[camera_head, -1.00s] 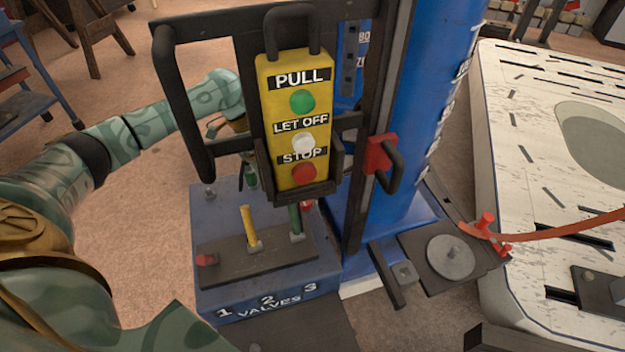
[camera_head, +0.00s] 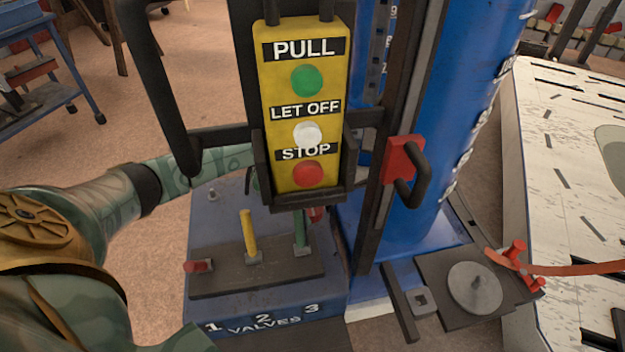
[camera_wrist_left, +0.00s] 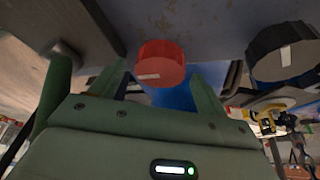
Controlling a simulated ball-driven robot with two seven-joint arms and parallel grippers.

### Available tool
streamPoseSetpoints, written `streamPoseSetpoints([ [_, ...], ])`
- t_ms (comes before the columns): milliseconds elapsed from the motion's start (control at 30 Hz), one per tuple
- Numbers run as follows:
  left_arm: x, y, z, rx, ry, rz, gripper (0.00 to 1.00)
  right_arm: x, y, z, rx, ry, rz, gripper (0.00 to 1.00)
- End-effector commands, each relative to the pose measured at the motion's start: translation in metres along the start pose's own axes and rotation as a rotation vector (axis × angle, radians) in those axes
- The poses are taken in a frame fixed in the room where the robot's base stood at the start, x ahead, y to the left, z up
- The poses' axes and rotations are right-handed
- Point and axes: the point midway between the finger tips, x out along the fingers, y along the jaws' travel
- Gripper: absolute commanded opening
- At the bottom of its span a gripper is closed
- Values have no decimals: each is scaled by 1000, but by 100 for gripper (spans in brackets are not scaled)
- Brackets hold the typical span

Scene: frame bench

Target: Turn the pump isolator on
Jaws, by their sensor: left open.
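A round red knob (camera_wrist_left: 162,62) with a pale mark on its face shows in the left wrist view, mounted on a dark surface; it looks like the isolator, though I read no label on it. My left gripper (camera_wrist_left: 158,78) is open, with one finger to each side of the knob; I cannot tell whether they touch it. A red part (camera_head: 316,214) low behind the yellow button box in the head view may be the same knob. In the head view my left forearm passes behind the box, which mostly hides the gripper. My right gripper is not in view.
The yellow button box (camera_head: 335,60) has green, white and red buttons. The valve block (camera_head: 205,310) has several levers. A red box (camera_head: 398,158) with a black handle is on the right post. A black round knob (camera_wrist_left: 282,52) is right of the red one.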

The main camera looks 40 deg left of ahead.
Motion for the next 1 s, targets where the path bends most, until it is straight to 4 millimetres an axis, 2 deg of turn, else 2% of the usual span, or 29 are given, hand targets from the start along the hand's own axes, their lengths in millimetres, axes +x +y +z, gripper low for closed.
streamPoseSetpoints([
  [333,4,0,-1,0,1,-1,76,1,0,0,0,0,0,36],
  [500,4,0,-1,0,1,-1,31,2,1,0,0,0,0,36],
  [767,4,-1,0,11,0,3,31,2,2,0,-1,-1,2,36],
  [1000,4,-1,-1,96,1,39,31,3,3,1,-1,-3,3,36],
])
